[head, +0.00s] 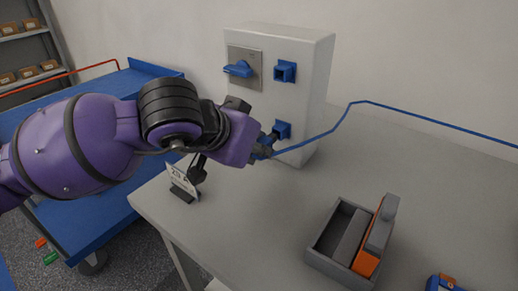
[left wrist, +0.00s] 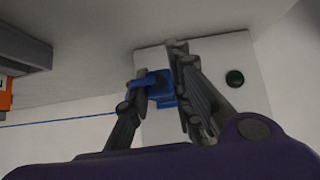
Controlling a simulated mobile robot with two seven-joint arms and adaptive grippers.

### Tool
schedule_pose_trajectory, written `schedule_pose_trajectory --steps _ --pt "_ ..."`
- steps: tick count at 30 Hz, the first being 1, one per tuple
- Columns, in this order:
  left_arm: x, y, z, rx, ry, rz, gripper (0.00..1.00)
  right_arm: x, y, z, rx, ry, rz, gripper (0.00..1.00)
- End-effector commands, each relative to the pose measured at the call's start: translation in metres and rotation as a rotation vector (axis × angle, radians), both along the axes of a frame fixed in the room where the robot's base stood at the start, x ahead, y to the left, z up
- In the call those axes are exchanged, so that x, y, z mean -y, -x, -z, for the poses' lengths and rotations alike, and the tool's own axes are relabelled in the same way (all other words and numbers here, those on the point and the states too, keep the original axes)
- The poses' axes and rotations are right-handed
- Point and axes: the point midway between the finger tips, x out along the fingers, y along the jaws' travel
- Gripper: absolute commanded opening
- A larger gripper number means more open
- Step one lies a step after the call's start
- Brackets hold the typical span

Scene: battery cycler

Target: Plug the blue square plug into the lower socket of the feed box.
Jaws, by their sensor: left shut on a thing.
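The pale grey feed box (head: 315,70) stands at the back of the table, with a blue upper socket (head: 285,71) and a blue lower socket (head: 282,130) on its front. My left gripper (head: 265,147) is just in front of and slightly below the lower socket, shut on the blue plug. In the left wrist view, the plug (left wrist: 158,84) sits between the fingers of the gripper (left wrist: 160,78), close to the box face. My fingers partly hide the plug, and I cannot tell whether it touches the socket. My right gripper is not in view.
A blue cable (head: 345,118) runs right from the plug. A small sign (head: 183,181) stands at the table's left edge. A grey tray (head: 322,257) with an orange-and-grey item is at front right. The table between is clear.

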Motion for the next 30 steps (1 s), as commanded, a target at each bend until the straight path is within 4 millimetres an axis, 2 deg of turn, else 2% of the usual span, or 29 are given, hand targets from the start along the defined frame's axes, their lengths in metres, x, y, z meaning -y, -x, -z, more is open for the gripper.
schedule_pose_trajectory --steps 30 --pt "0.0074 -0.0097 -0.0001 0.0 0.001 0.001 0.05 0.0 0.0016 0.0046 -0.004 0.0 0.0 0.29"
